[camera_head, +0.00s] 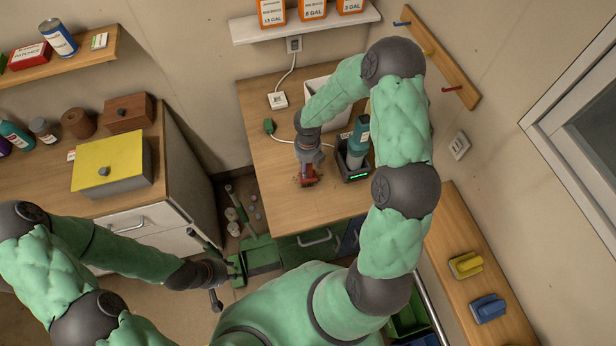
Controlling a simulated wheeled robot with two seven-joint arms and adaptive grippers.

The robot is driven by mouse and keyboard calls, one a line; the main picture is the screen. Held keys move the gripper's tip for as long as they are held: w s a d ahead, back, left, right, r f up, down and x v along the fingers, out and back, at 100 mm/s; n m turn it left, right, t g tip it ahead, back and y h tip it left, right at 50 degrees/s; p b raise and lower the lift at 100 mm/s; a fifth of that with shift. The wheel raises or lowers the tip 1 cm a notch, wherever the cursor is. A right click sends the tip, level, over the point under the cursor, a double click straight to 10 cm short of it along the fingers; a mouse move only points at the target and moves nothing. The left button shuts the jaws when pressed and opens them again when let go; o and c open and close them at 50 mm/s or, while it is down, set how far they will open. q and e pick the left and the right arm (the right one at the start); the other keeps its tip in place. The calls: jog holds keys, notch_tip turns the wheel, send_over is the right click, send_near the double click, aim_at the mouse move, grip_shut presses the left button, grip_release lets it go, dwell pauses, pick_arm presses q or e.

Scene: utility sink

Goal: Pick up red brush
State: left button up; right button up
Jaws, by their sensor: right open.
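The red brush (309,177) lies on the wooden table, close to the table's front edge. My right gripper (309,168) points down right over the brush and covers part of it. It is open, and its fingers look to be at or around the brush; contact cannot be made out. My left gripper (217,300) hangs low in front of the cabinets, well away from the brush. Its fingers are too small and dark to tell whether they are open.
A teal tool in a black charger (353,170) stands just right of my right gripper. A cable with a green plug (269,126) lies to the left. A yellow brush (466,265) and a blue brush (488,308) sit on the right ledge. The table's front left is clear.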

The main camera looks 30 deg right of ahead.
jog(key=shift+w+f, duration=0.1)
jog(key=shift+f, duration=0.2)
jog(key=shift+c, duration=0.6)
grip_shut()
jog(key=shift+r, duration=0.1)
